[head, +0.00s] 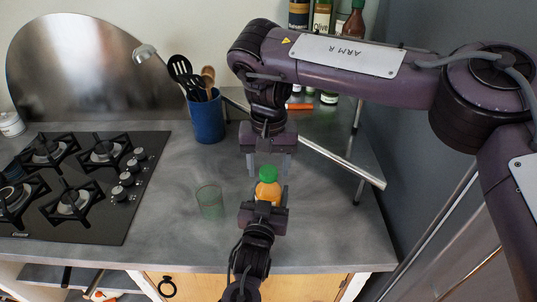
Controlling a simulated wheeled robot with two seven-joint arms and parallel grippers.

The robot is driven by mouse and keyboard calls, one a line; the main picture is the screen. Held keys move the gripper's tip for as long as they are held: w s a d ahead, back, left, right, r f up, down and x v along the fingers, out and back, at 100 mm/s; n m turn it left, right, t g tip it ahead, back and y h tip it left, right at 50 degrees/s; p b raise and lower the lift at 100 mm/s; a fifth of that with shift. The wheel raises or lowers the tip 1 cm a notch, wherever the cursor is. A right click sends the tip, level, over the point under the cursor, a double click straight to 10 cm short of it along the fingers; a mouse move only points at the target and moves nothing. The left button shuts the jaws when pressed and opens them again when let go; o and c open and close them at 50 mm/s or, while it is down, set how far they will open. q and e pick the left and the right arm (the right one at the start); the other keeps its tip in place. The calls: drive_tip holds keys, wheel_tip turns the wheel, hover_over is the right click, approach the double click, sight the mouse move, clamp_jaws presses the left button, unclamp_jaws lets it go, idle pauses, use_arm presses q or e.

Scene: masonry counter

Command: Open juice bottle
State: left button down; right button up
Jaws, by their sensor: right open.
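The juice bottle (268,189) is orange with a green cap (268,172) and looks upright in the middle of the view. My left gripper (268,194) comes up from the bottom edge, with its fingers at the two sides of the bottle's body, and appears shut on it. The gripper hides the bottle's lower part. My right gripper (268,172) hangs from above, pointing down, its two fingers apart and empty. Its fingertips are close to the cap, one on each side in the picture; I cannot tell whether they touch it.
A greenish glass (210,202) stands left of the bottle on the grey counter (180,235). A black gas hob (85,185) is at the left. A blue utensil holder (206,117) stands behind. Several bottles (321,18) stand at the back. A metal bar (340,163) slants at the right.

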drive_tip(key=c, duration=1)
